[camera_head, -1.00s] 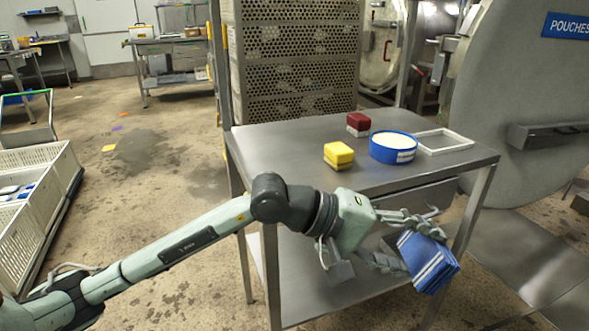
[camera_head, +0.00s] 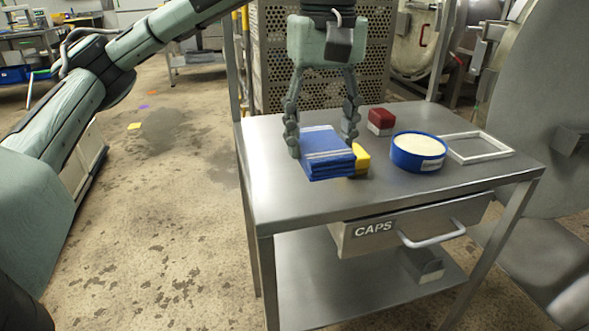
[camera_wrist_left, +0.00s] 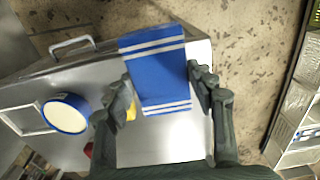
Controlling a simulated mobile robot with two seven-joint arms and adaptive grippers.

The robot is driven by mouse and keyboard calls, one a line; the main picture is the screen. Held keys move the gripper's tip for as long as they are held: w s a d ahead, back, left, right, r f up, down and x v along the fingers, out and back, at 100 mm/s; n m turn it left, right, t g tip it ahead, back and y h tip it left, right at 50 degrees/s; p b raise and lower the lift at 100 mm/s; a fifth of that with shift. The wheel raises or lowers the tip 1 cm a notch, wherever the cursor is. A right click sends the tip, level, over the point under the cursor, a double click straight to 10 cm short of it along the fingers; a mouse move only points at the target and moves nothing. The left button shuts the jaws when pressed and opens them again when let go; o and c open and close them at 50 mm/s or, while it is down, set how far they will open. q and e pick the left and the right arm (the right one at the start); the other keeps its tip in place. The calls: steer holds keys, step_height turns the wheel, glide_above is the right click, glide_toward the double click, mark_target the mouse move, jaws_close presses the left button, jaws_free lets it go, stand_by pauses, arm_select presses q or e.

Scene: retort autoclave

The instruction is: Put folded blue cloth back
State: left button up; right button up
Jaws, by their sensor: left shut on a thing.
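The folded blue cloth (camera_head: 325,150) has white stripes and is between the fingers of my left gripper (camera_head: 321,142), which is shut on it. My right gripper is not in view.
A red block (camera_head: 381,122), a blue round tub (camera_head: 418,155) with pale contents and a white frame (camera_head: 480,148) stand to the right. The CAPS drawer (camera_head: 375,229) is below. The front left table top is clear.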

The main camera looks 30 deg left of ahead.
arm_select(q)
steer(key=b, duration=0.2)
glide_above(290, 179)
step_height(290, 179, down, 7)
steer(key=shift+r, duration=0.1)
step_height(290, 179, down, 3)
steer(key=shift+s+f, duration=0.1)
steer(key=shift+f, duration=0.35)
steer(key=o, duration=1)
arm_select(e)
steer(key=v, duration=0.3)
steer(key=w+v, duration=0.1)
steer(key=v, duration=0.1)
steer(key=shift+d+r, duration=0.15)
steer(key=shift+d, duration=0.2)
arm_select(q)
steer(key=shift+r, duration=0.1)
